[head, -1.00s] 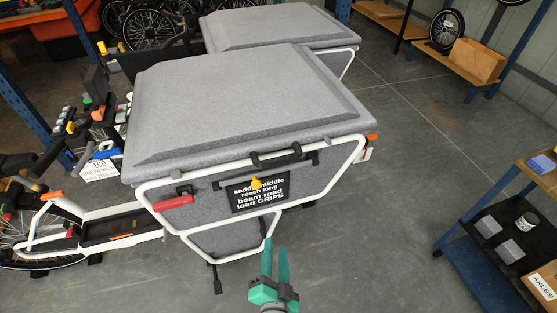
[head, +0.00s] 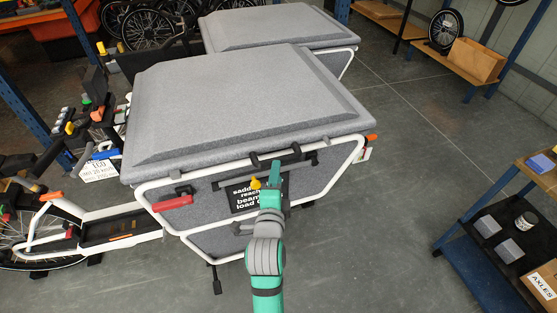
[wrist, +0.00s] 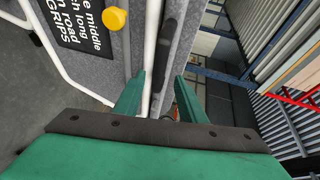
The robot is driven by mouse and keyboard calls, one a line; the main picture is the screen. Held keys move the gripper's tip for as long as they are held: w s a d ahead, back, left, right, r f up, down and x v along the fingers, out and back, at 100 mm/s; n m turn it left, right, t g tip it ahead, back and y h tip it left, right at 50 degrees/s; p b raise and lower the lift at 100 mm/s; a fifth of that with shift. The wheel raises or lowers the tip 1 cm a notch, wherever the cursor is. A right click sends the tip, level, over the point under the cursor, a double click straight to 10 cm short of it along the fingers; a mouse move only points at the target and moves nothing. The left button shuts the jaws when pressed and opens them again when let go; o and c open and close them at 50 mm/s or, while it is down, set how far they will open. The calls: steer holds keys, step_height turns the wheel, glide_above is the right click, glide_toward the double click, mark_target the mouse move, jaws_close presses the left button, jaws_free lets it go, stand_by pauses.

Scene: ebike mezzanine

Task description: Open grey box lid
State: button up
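The grey box (head: 225,235) is a felt-covered cargo box in a white tube frame. Its grey lid (head: 235,95) lies flat and shut on top. A black handle (head: 262,163) runs along the lid's front edge, partly hidden by my gripper. My gripper (head: 275,168) is raised in front of the box, at the handle's height. In the wrist view my gripper (wrist: 160,85) has its two green fingers apart with nothing clearly held between them. The white frame tube (wrist: 157,60) and a dark bar (wrist: 170,45) show beyond the gap; contact cannot be told.
A yellow knob (head: 255,184) and a black text sign (head: 243,197) are on the box front. A red grip (head: 172,203) sticks out at its left. A second grey box (head: 270,27) stands behind. A blue shelf (head: 470,262) stands right; the floor between is clear.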

steer(key=w, duration=0.2)
steer(key=w+f, duration=0.1)
steer(key=w, duration=0.4)
steer(key=shift+w+d+f, duration=0.25)
steer(key=shift+w+d, duration=0.1)
steer(key=shift+w, duration=0.05)
steer(key=shift+s, duration=0.1)
jaws_close()
steer(key=shift+a, duration=0.1)
